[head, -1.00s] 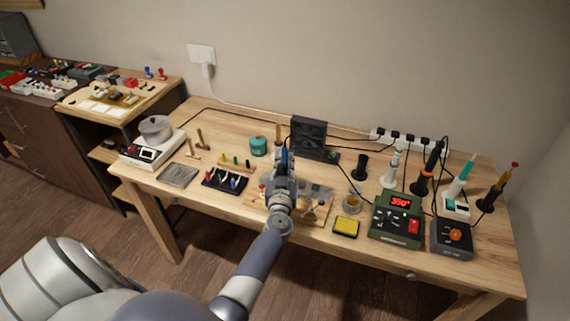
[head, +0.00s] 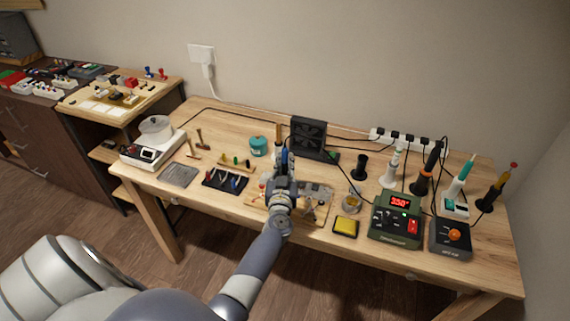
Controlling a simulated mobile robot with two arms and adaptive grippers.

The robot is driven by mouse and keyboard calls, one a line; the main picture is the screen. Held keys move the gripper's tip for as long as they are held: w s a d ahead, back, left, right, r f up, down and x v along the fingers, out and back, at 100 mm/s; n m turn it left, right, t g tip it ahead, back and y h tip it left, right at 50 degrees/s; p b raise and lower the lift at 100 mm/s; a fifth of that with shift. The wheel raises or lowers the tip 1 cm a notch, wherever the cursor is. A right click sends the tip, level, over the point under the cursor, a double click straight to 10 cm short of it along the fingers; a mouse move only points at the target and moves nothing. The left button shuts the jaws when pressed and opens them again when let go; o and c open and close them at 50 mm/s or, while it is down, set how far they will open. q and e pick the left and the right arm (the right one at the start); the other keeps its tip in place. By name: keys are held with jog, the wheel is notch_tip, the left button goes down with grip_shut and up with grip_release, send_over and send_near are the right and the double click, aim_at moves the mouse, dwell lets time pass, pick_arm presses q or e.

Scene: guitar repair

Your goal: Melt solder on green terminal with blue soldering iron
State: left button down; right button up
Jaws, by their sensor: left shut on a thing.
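My left gripper (head: 283,167) is over the wooden work board (head: 253,201) at the front middle of the bench. It is shut on a slim tool with blue on it, which looks like the blue soldering iron (head: 285,155). My gripper and arm cover most of the tool, and its tip cannot be made out. The board carries a grey plate (head: 322,190) and small parts. The green terminal cannot be made out; my arm covers part of the board. My right gripper is not in view.
A green soldering station (head: 395,228) with a lit red display stands right of a yellow sponge (head: 346,226). Several irons in stands, a black fan (head: 309,136) and a power strip (head: 408,139) are behind. Tools and a white device (head: 150,152) are at left.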

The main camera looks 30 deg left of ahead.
aim_at(285, 149)
pick_arm(q)
jog(key=shift+f+p, duration=0.1)
jog(key=shift+p, duration=0.25)
dwell(0.9)
notch_tip(285, 149, up, 7)
jog(key=p, duration=0.8)
dwell(0.4)
jog(key=a+r+p, duration=0.1)
jog(key=a+r, duration=0.1)
jog(key=a, duration=0.6)
jog(key=shift+p, duration=0.3)
jog(key=shift+r, duration=0.1)
